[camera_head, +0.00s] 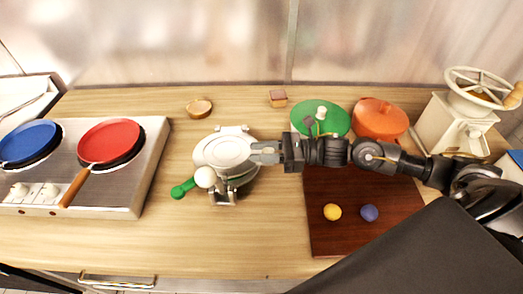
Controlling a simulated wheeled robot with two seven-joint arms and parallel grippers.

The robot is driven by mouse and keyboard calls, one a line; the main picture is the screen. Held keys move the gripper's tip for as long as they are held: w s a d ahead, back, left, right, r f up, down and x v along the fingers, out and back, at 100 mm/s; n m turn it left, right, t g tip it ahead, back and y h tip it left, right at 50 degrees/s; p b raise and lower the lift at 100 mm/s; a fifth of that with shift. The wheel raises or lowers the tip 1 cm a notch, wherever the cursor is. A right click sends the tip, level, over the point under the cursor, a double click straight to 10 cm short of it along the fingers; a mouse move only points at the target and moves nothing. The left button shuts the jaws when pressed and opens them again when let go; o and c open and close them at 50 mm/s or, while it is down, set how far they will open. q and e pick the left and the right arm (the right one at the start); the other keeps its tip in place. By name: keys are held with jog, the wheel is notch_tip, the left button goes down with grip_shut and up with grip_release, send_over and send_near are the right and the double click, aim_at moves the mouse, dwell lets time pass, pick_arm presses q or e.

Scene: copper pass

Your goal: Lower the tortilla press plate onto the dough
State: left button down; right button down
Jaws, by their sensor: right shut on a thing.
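The tortilla press (238,182) stands on the counter left of the middle. Its round pale upper plate (222,150) shows from above, over the lower part. A white ball (205,177) shows at the plate's front left edge; I cannot tell whether it is dough or a knob. A green handle (182,189) sticks out at the front left. No dough is clearly visible between the plates. My right gripper (262,152) reaches in from the right and is shut at the plate's right edge. My left gripper is out of view.
A stove with a blue pan (30,141) and a red pan (109,140) stands left. A dark board (350,237) holds a yellow ball (332,212) and a blue ball (369,213).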

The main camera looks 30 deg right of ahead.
jog(key=shift+w+d+r+b, duration=0.1)
jog(key=shift+w+r+b, duration=0.1)
jog(key=shift+r+b, duration=0.25)
jog(key=shift+w+d+r+b, duration=0.1)
jog(key=shift+w+r+b, duration=0.05)
jog(key=shift+r+b, duration=0.25)
jog(key=shift+r, duration=0.15)
jog(key=c, duration=1.1)
grip_release()
jog(key=shift+s+d+f, duration=0.1)
jog(key=shift+d+f, duration=0.1)
jog(key=b+v, duration=0.3)
jog(key=v, duration=0.7)
jog(key=shift+d, duration=0.2)
jog(key=shift+r, duration=0.1)
